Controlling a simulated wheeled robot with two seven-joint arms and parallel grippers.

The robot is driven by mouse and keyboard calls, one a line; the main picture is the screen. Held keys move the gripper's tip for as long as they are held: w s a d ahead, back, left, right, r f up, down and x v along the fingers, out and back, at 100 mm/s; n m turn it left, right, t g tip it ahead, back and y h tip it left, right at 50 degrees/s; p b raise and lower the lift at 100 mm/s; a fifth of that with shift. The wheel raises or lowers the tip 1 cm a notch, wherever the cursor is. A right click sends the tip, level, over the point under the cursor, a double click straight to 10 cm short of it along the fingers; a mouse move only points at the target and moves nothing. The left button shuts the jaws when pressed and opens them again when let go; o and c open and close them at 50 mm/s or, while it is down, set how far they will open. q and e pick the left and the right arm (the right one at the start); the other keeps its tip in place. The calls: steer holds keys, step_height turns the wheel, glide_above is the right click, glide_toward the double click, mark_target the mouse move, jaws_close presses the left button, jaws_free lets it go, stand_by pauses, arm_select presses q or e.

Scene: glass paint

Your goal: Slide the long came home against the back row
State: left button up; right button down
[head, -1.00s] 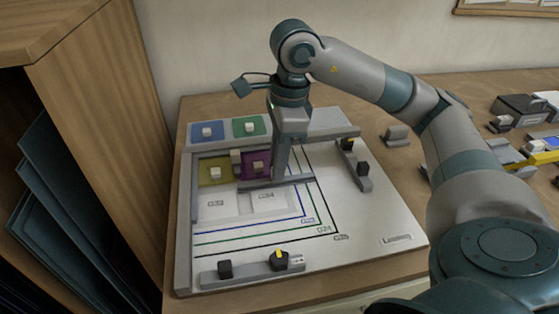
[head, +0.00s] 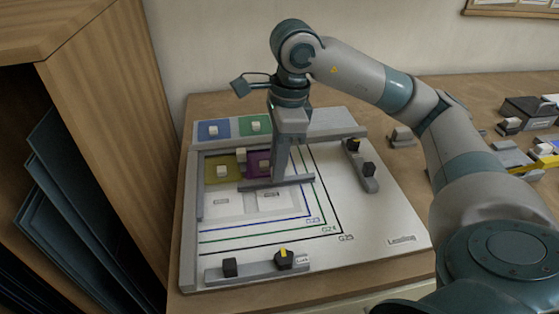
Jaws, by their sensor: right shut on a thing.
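The long came (head: 300,181), a grey bar, lies roughly left to right on the white board (head: 385,222), in front of the back row. The back row has a yellow-green pane (head: 212,180) and a purple pane (head: 252,172), each with a pale block on top. My right gripper (head: 279,180) points down and is shut on the came near its middle. The came's back edge is close to the purple pane's front edge; whether they touch I cannot tell. The gripper hides part of the purple pane. My left gripper is not in view.
Grey rails line the back (head: 335,134) and left (head: 200,205) of the board. Black-knobbed bars stand at the right (head: 367,180) and front (head: 255,271). Blue (head: 202,137) and green (head: 266,119) panes lie behind. A wooden cabinet (head: 95,130) rises at left. The board's right front is clear.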

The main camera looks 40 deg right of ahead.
steer(key=shift+w+a, duration=0.5)
steer(key=shift+a, duration=0.5)
steer(key=shift+w+a, duration=0.45)
steer(key=shift+a, duration=0.5)
steer(key=shift+w+a, duration=0.5)
steer(key=shift+a, duration=0.5)
stand_by(2.6)
steer(key=shift+w+d+b, duration=0.25)
steer(key=shift+w, duration=0.25)
steer(key=shift+w+d+b, duration=0.2)
steer(key=shift+w, duration=0.25)
stand_by(1.5)
